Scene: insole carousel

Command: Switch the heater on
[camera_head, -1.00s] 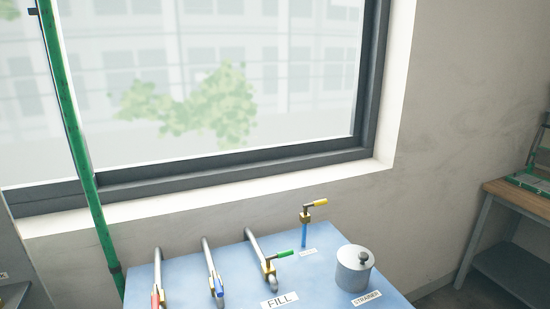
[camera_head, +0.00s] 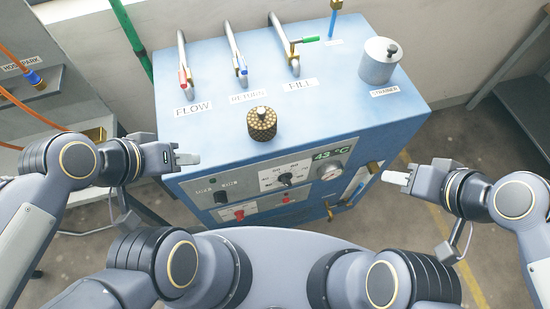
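The heater is not clearly labelled; a blue cabinet (camera_head: 330,108) stands in front of me with a control panel on its front. The panel has a black rotary knob (camera_head: 285,179), a green-lit display (camera_head: 327,155) reading 43 °C and a round gauge (camera_head: 331,172). A small dark switch (camera_head: 221,196) sits at the panel's left; its label is too small to read. My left gripper (camera_head: 187,158) is just left of the cabinet's front edge. My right gripper (camera_head: 396,178) is right of the cabinet. Neither touches anything that I can see; finger opening is unclear.
On the cabinet top are FLOW, RETURN and FILL pipes with a red (camera_head: 183,78), a blue (camera_head: 239,62) and a green handle (camera_head: 308,40), a perforated brass cap (camera_head: 261,123) and a STRAINER pot (camera_head: 379,61). A bench (camera_head: 520,85) stands right.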

